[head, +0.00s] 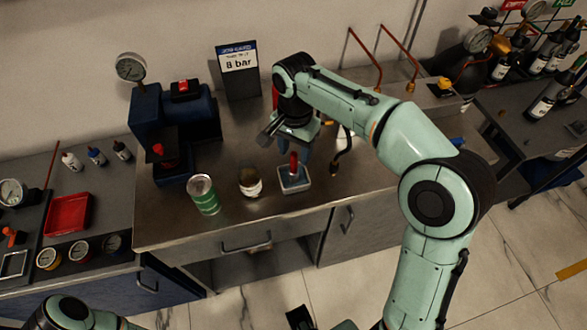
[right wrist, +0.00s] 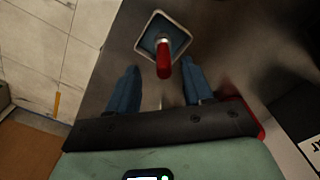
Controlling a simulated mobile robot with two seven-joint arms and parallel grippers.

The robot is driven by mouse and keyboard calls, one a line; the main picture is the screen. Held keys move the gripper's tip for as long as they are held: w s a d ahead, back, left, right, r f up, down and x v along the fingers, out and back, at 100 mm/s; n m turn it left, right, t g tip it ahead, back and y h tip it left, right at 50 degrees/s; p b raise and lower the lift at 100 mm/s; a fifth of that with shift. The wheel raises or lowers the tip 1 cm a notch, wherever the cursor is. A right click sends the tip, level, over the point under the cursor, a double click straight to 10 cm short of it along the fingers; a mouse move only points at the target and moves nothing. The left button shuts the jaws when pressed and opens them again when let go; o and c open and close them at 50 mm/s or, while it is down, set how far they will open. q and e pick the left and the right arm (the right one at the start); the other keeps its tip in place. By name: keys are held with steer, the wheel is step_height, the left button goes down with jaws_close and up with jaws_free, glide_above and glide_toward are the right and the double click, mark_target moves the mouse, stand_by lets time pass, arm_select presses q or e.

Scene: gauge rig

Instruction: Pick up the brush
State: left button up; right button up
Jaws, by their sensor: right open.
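The brush (head: 294,164) stands with its red handle up in a small square dish (head: 296,186) with a pale rim, near the front of the steel bench. In the right wrist view the red handle (right wrist: 163,60) rises from the dish, and its lower end is hidden inside. My right gripper (head: 296,145) is open just above and behind the handle. In the right wrist view its blue fingers (right wrist: 160,68) are spread on either side of the handle, with nothing held. My left gripper is not clearly seen; only part of that arm shows at bottom left.
A green can (head: 203,194) and a small jar (head: 250,182) stand left of the dish. A blue rig with a gauge (head: 131,67) is at the back left, beside an 8 bar sign (head: 238,62). Bent copper pipes (head: 400,58) rise at the back right.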

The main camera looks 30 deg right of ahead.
mark_target(294, 164)
steer(key=f, duration=0.6)
steer(key=shift+w+f+b, duration=0.25)
steer(key=shift+b, duration=0.15)
jaws_close()
